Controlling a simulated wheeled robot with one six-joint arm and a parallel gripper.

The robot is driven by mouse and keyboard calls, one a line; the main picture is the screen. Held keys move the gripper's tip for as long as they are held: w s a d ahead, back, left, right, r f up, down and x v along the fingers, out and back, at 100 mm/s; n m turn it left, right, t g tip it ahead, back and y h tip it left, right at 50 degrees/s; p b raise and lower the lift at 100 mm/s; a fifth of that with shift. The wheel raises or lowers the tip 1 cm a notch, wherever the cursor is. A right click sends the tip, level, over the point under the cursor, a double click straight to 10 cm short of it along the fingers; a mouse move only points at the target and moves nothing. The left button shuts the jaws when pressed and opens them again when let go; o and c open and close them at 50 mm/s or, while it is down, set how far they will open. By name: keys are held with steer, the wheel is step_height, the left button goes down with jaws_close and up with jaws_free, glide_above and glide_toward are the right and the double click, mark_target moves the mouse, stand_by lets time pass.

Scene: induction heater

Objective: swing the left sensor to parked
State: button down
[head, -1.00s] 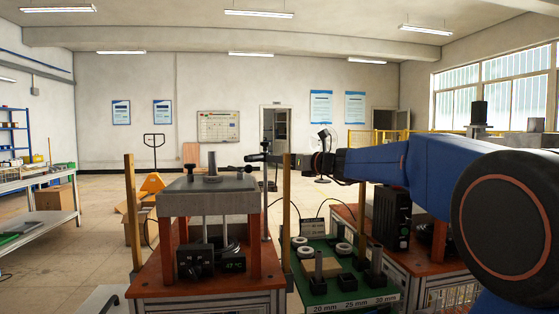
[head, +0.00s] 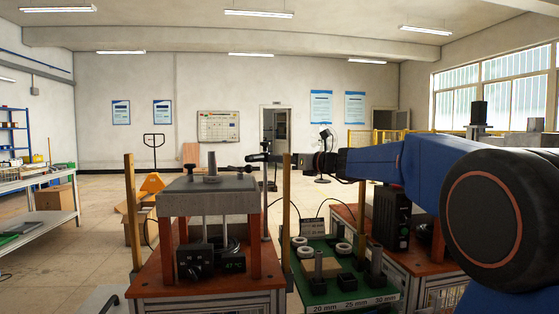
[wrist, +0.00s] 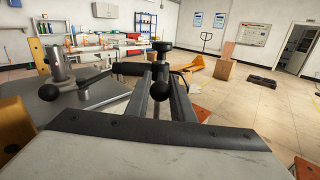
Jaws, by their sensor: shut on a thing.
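My gripper (head: 276,158) reaches in from the right at the post. In the wrist view my gripper (wrist: 160,88) is shut around a black ball knob (wrist: 159,92) below the arm's clamp. Another black ball (wrist: 76,84) sits at the left end of the arm, over the grey plate. The exact finger contact is partly hidden.
The left heater's grey top (head: 208,187) carries a short metal post (head: 212,165). Wooden posts (head: 129,210) stand at its sides. A green tray (head: 322,292) with rings and pins sits to its right. Open floor lies behind.

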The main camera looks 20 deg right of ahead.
steer(key=shift+w+d+n+g+y, duration=0.45)
steer(key=shift+w+n+g+y, duration=0.2)
steer(key=shift+n+g+y, duration=0.85)
steer(key=shift+w+d+n+g+y, duration=0.45)
steer(key=shift+w+n+g+y, duration=0.5)
steer(key=shift+g, duration=0.95)
steer(key=shift+w+d+n+g+y, duration=0.4)
steer(key=shift+n+g+y, duration=0.65)
steer(key=shift+n+g, duration=0.6)
steer(key=shift+g, duration=0.35)
steer(key=c, duration=1.6)
jaws_free()
steer(key=shift+o, duration=0.2)
steer(key=shift+r, duration=0.15)
step_height(320, 180, up, 10)
